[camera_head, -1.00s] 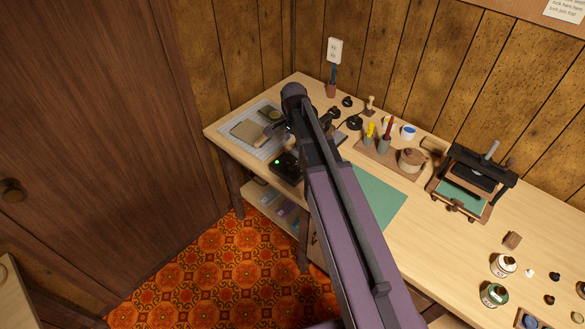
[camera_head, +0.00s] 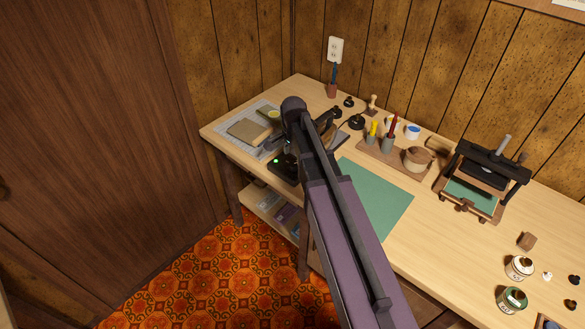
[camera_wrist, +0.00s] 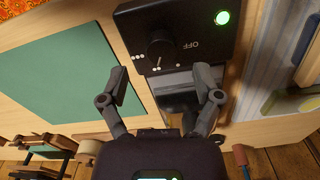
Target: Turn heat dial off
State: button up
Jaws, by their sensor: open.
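The heat dial (camera_wrist: 160,48) is a dark round knob on a black control box (camera_wrist: 199,60). White dots lie around its lower left side, and "OFF" is printed to its right. A green lamp (camera_wrist: 222,18) on the box is lit. In the head view the box (camera_head: 284,170) sits at the table's front edge, partly behind my arm. My gripper (camera_wrist: 162,78) is open and empty in the wrist view. Its fingertips are spread on either side below the dial, apart from it.
A green mat (camera_head: 375,200) lies right of the box. A notebook (camera_head: 249,131) on a gridded sheet lies to its left. A wooden tray (camera_head: 392,166) with pens and a pot, and a black press (camera_head: 484,180), stand farther right. Open floor lies in front.

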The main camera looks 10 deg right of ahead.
aim_at(293, 164)
jog(key=shift+f+b, duration=1.55)
jog(key=shift+f, duration=0.3)
jog(key=shift+a, duration=0.1)
grip_shut()
